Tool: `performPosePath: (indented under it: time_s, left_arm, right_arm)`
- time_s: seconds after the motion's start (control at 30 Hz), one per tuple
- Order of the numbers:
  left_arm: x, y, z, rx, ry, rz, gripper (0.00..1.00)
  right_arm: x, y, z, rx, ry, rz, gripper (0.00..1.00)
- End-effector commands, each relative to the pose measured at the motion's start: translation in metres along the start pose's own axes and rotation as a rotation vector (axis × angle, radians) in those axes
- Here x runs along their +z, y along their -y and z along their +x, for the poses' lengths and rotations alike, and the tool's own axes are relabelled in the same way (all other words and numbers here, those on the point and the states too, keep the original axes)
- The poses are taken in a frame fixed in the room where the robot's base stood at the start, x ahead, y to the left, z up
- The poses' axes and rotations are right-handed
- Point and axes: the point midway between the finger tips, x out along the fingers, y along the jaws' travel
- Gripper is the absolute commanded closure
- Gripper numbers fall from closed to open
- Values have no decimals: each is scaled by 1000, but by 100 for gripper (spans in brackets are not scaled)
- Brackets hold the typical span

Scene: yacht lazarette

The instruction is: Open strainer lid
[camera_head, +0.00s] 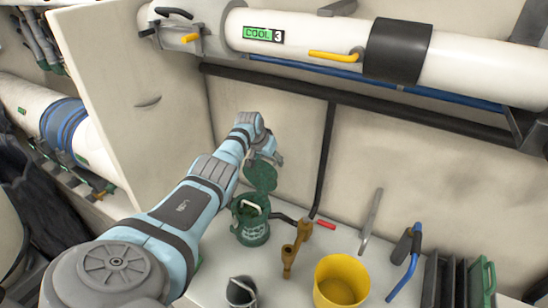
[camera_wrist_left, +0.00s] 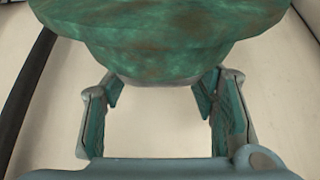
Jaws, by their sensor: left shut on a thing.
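The green strainer body (camera_head: 250,228) stands upright on the white surface, its top open, with a pale handle-like part (camera_head: 251,206) showing inside. The round green lid (camera_head: 262,176) is apart from the body, tilted steeply just above and behind its rim. My left gripper (camera_head: 268,157) is shut on the lid, reaching from the left above the strainer. In the left wrist view the mottled green lid (camera_wrist_left: 160,30) fills the top, its narrower underside between the fingertips of my left gripper (camera_wrist_left: 160,84). My right gripper is not in view.
A yellow bucket (camera_head: 341,283), a brass fitting (camera_head: 290,260) and a dark cup (camera_head: 241,291) stand in front and right of the strainer. A red piece (camera_head: 326,225) lies behind. A blue-handled tool (camera_head: 405,262) is further right. A large white pipe (camera_head: 330,38) runs overhead.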

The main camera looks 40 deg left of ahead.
Motion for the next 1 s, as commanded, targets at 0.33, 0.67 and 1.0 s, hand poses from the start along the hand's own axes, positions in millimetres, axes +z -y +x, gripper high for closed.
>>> performPosePath:
  time_s: [0.33,0.67,1.0]
  left_arm:
    - [-1,-1,1,1,-2,3,37]
    - [0,0,0,0,0,1,26]
    - [0,0,-30,-3,-2,6,26]
  right_arm:
    - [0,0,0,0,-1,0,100]
    - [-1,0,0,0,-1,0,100]
    - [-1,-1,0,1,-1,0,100]
